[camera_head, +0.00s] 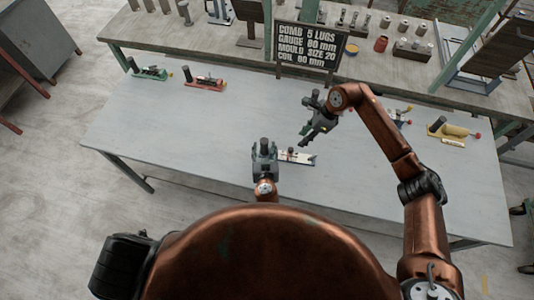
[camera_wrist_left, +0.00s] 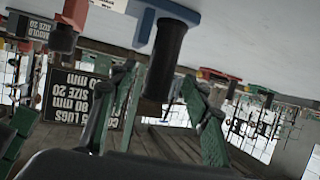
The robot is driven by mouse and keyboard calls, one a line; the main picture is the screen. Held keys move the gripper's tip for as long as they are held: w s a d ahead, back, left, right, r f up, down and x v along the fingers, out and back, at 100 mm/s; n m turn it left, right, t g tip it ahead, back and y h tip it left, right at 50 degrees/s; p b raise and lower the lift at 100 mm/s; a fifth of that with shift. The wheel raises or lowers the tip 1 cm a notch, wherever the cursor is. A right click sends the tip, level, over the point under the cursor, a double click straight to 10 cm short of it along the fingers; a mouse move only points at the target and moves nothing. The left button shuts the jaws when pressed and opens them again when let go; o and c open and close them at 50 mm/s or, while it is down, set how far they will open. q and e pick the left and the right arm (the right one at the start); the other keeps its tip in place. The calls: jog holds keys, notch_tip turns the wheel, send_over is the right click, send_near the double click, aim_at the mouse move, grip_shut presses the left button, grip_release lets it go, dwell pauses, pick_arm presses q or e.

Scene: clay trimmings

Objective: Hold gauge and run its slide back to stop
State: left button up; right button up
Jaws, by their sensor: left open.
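My left gripper (camera_head: 265,152) is open around that post. In the left wrist view the dark post (camera_wrist_left: 165,60) shows between the two spread green fingers (camera_wrist_left: 163,108); no clear grip on it shows. My right gripper (camera_head: 306,136) hangs above the table, behind and slightly right of the white gauge, apart from it. Its finger opening is too small and dark to judge. The gauge's left part is hidden by my left gripper.
A green gauge (camera_head: 150,73) and a red gauge (camera_head: 205,83) lie at the back left. A black sign (camera_head: 310,47) stands at the table's back edge. The table's left front is clear.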

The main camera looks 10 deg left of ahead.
pick_arm(q)
jog(key=shift+x, duration=1.4)
jog(key=shift+c, duration=0.2)
grip_shut()
pick_arm(e)
jog(key=shift+o, duration=0.6)
